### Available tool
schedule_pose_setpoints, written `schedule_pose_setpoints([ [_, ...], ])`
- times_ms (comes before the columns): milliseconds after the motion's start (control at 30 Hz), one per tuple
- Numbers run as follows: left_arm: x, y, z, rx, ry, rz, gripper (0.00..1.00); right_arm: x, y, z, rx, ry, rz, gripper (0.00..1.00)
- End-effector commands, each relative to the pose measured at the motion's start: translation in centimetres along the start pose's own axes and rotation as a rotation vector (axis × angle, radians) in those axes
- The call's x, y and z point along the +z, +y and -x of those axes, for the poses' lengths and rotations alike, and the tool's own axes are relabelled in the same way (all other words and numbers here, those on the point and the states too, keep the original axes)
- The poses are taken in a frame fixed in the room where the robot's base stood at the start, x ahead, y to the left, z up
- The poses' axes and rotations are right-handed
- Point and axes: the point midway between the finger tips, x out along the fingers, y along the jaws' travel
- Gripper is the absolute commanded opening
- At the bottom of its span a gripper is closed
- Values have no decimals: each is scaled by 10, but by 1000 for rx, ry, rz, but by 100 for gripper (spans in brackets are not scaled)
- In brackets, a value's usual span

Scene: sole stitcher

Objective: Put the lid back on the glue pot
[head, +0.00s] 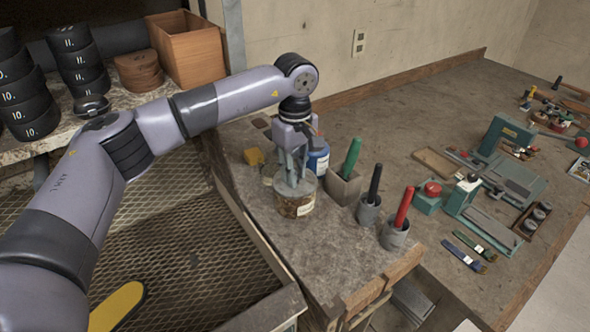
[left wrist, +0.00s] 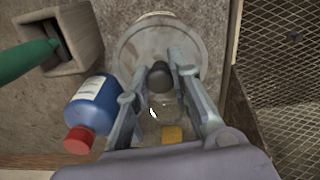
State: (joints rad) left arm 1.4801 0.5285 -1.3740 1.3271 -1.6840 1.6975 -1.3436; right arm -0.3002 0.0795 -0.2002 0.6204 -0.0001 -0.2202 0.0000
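The glue pot (head: 297,207), a squat brown jar with a pale label, stands on the near left part of the bench. A grey round lid (left wrist: 140,42) with a dark knob (left wrist: 160,77) covers its mouth in the left wrist view. I cannot tell whether the lid is fully seated or slightly above the rim. My left gripper (head: 292,180) points down over the pot; in the left wrist view its fingers (left wrist: 160,68) close in on both sides of the knob. The fingers hide part of the lid. My right gripper is not in view.
A blue bottle (left wrist: 93,100) with a red cap stands close to the pot. Holders with green (head: 351,157), black (head: 375,183) and red (head: 404,207) handles stand right of the pot. The bench's left edge is near.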

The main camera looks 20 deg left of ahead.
Motion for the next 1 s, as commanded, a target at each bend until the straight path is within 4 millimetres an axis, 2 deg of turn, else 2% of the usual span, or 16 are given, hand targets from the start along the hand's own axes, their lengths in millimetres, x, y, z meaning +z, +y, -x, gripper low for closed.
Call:
schedule_pose_setpoints([
  [333,0,0,0,0,0,0,43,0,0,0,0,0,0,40],
  [567,0,0,0,0,0,0,43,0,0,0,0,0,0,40],
  [867,0,0,0,0,0,0,63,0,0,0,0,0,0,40],
  [1000,0,0,0,0,0,0,64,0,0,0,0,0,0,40],
])
